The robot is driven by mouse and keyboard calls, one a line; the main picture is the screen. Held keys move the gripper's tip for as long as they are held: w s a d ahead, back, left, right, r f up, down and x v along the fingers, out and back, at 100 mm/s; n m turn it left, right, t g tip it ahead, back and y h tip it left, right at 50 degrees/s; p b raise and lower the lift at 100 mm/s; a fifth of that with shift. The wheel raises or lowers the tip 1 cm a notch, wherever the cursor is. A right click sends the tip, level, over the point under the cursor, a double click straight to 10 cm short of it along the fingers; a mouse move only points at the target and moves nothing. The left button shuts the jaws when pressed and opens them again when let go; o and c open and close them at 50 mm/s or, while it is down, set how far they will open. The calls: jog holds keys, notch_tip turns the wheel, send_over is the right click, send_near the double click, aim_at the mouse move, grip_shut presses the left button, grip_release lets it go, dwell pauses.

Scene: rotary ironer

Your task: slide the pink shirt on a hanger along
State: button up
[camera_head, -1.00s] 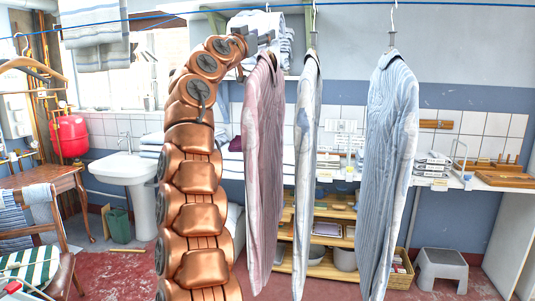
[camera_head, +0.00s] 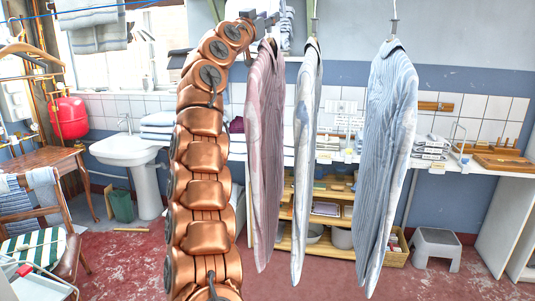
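The pink striped shirt (camera_head: 265,150) hangs upright, leftmost of the hanging shirts. Its hanger hook is hidden behind my gripper or cut off at the top of the picture. My gripper (camera_head: 268,20) is small and grey at the end of my copper arm, right at the top of the pink shirt by its collar. Its fingers overlap the hanger area, and I cannot tell whether they are open or closed on it.
A pale patterned shirt (camera_head: 305,150) hangs close to the right of the pink one, with a narrow gap. A blue striped shirt (camera_head: 388,160) hangs further right. A white sink (camera_head: 135,152) and a chair (camera_head: 45,225) stand left. Shelves (camera_head: 325,215) are behind.

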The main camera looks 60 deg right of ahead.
grip_shut()
jog(key=w+a+p, duration=0.2)
jog(key=w+p, duration=0.2)
jog(key=w, duration=0.1)
jog(key=shift+w+r, duration=0.2)
jog(key=shift+w, duration=0.15)
dwell(0.7)
jog(key=shift+a, duration=0.1)
